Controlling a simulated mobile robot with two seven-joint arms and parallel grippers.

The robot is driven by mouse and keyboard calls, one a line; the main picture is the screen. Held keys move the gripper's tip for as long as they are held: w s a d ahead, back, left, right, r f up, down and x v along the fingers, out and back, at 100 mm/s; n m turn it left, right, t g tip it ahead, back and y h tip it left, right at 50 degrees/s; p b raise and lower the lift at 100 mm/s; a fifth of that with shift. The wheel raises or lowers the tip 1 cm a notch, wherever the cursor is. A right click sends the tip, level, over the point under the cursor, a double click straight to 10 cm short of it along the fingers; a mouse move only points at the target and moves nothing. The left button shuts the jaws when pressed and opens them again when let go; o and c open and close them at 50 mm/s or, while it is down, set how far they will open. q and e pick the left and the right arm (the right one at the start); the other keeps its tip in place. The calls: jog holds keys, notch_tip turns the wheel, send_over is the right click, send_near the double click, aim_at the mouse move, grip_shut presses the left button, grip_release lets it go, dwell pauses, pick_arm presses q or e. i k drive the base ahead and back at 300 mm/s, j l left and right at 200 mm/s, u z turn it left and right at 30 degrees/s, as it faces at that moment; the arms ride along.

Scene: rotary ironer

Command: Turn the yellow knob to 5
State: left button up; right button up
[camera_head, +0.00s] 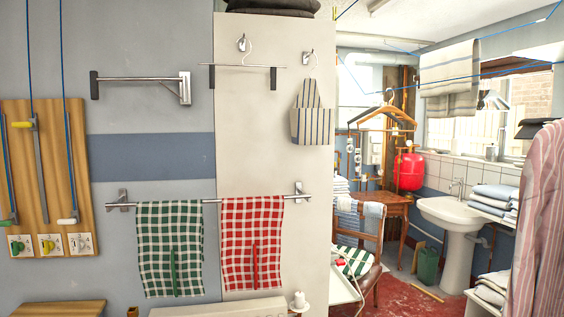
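Three small white dial plates sit in a row along the bottom of a wooden board (62,180) on the wall at the far left. The middle plate bears a yellow knob (47,246). The left plate bears a green knob (17,247), and the right plate a pale knob (77,243). The markings on the plates are too small to read, so I cannot tell which number the yellow knob points to. Neither of my grippers is in view.
Levers with coloured grips, one yellow (22,124), and blue cords are on the board above the knobs. A rail (212,200) with green and red checked towels hangs to the right. A wooden surface (58,309) lies below. A chair and sink (458,213) stand further right.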

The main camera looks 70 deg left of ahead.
aim_at(47, 246)
jog(key=u, duration=3.75)
jog(key=i+j, duration=0.3)
jog(key=i+j+z, duration=0.1)
jog(key=i+j, duration=0.2)
jog(key=j, duration=0.15)
jog(key=i+j, duration=0.3)
jog(key=i+j+z, duration=0.15)
jog(key=i+j, duration=0.15)
jog(key=j, duration=0.15)
jog(key=i+j, duration=0.25)
jog(key=j, duration=0.15)
jog(key=i+j+z, duration=0.1)
jog(key=i+j, duration=0.2)
jog(key=j, duration=0.15)
jog(key=i+j, duration=0.25)
jog(key=j, duration=0.2)
